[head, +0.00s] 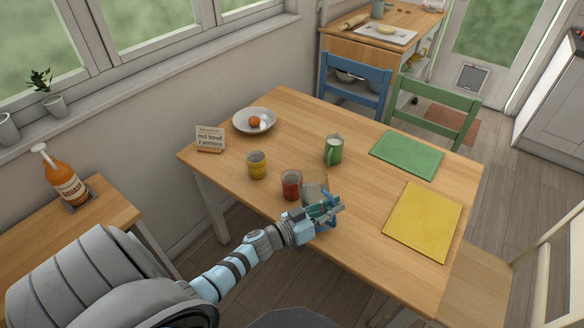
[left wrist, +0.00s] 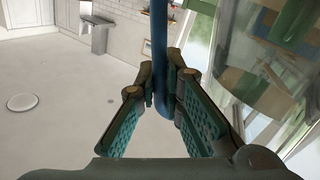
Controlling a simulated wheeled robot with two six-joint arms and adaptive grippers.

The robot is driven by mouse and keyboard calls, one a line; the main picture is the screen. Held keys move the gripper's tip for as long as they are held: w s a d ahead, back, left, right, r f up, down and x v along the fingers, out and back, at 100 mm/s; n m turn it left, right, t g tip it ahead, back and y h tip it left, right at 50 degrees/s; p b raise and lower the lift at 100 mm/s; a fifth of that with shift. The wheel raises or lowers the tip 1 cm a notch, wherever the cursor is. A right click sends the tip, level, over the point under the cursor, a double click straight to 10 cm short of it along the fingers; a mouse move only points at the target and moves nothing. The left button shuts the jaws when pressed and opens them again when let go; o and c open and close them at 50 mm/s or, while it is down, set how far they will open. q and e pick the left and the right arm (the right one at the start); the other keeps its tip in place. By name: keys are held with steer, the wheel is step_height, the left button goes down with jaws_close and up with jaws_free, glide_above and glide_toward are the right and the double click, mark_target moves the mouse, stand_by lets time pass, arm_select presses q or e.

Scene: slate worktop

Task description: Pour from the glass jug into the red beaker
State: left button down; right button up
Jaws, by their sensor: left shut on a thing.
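The red beaker (head: 291,186) stands upright near the front edge of the wooden table. The clear glass jug (head: 314,190) is just right of it, partly hidden behind my left gripper (head: 325,212). My left gripper is shut on the jug's blue handle; in the left wrist view the handle (left wrist: 160,45) runs between the fingers, and the see-through jug wall (left wrist: 235,60) fills the right side. I cannot tell whether the jug touches the table or how much liquid is in it. My right gripper is not in view.
A yellow cup (head: 256,166) stands left of the beaker and a green mug (head: 333,150) behind it. A white bowl (head: 243,127) with an orange fruit and a small sign (head: 210,139) are at the left. Green (head: 407,152) and yellow (head: 423,222) mats lie right.

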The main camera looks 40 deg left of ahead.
mark_target(323, 188)
arm_select(q)
steer(key=shift+w+a+r+n+p, duration=0.25)
steer(key=shift+a+r+n+p, duration=0.3)
steer(key=shift+a+r+n, duration=0.45)
steer(key=shift+w+a+r+n, duration=0.2)
steer(key=shift+a+n, duration=0.2)
steer(key=shift+n, duration=0.15)
steer(key=shift+w+a+r+n, duration=0.15)
steer(key=shift+a+n, duration=0.2)
steer(key=shift+n, duration=0.5)
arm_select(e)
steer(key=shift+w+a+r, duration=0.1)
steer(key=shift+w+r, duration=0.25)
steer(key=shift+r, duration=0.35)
arm_select(q)
steer(key=shift+r, duration=0.1)
steer(key=shift+w+a+n, duration=0.1)
steer(key=shift+a+n, duration=0.2)
steer(key=shift+n, duration=0.2)
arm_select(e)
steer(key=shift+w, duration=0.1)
arm_select(q)
steer(key=shift+a+r+n+p, duration=0.3)
steer(key=shift+r+n+p, duration=0.1)
steer(key=shift+r+n, duration=0.35)
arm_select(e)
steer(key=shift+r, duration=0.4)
